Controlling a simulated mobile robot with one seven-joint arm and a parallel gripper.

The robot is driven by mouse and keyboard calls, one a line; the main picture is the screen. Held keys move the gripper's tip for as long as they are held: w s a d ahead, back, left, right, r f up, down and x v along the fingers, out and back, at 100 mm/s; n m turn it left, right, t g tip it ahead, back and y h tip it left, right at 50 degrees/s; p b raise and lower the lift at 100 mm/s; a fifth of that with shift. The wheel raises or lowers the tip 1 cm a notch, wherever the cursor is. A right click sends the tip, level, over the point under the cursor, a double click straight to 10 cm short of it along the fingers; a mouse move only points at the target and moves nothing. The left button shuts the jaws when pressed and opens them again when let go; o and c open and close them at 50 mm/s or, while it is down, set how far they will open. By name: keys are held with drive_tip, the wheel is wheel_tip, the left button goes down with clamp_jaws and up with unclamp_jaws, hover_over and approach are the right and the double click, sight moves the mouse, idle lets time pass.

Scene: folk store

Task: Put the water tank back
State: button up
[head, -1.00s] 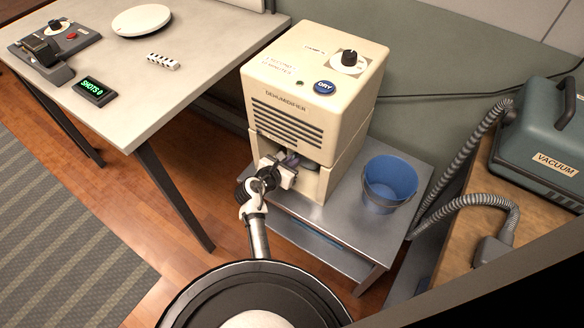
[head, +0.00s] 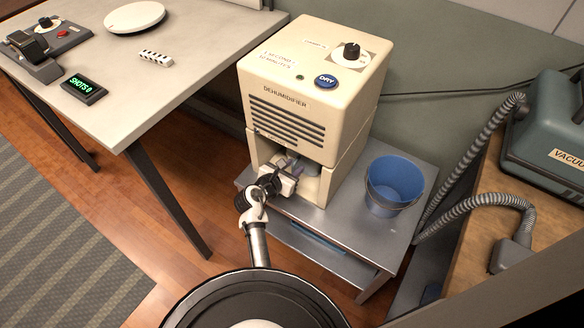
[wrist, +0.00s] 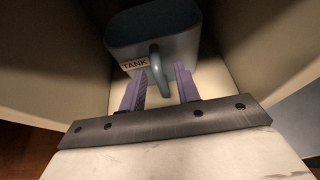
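The water tank (wrist: 150,30) is a grey-blue bin labelled TANK, with a loop handle on its front. It stands inside the lower bay of the cream dehumidifier (head: 290,100). My gripper (wrist: 160,78) reaches into the bay. Its two purple fingers stand on either side of the tank's handle, with a visible gap, so it looks open around the handle. In the head view my gripper (head: 292,168) is at the bay opening, and the tank is mostly hidden behind it and the housing.
The dehumidifier stands on a grey metal table (head: 330,225). A blue bucket (head: 393,186) is close to its right. A vacuum (head: 550,130) with a grey hose is at the far right. A pale table (head: 150,80) is at the left, with wooden floor between.

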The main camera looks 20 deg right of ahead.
drive_tip(key=shift+r, duration=0.15)
drive_tip(key=v, duration=1.2)
idle(1.9)
